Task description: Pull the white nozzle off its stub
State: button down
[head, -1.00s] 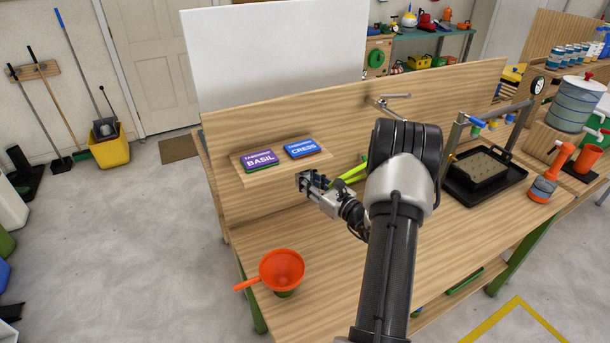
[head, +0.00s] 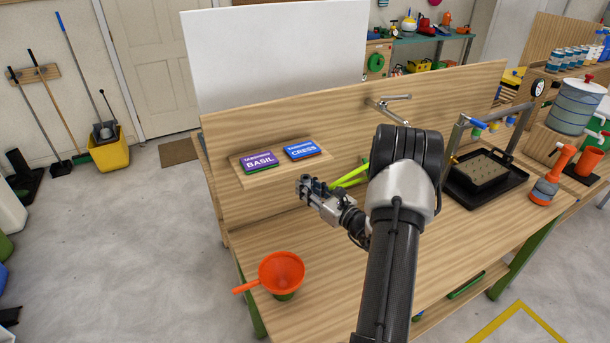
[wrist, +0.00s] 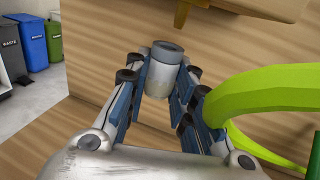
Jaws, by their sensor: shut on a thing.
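My gripper (wrist: 160,85) is shut on a whitish cylinder with a dark grey ring at its top, the white nozzle (wrist: 157,80). The nozzle sits upright between the blue-padded fingers. A brass stub (wrist: 183,13) points down from a wooden block at the top of the wrist view. A gap shows between the stub and the nozzle's top, so they look apart. In the head view my gripper (head: 306,187) is in front of the wooden back panel, below the seed cards; the nozzle is too small to make out there and the stub is not clear.
A bright green curved thing (wrist: 245,90) is close on the right of the fingers. The BASIL card (head: 260,161) and CRESS card (head: 300,150) rest on a wooden ledge. An orange funnel (head: 282,270) stands at the bench's front left. The bench between is clear.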

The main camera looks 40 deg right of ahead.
jog(key=shift+s+a, duration=0.8)
jog(key=shift+s, duration=0.25)
jog(key=shift+s+a, duration=0.8)
jog(key=shift+s, duration=0.25)
jog(key=shift+a, duration=0.1)
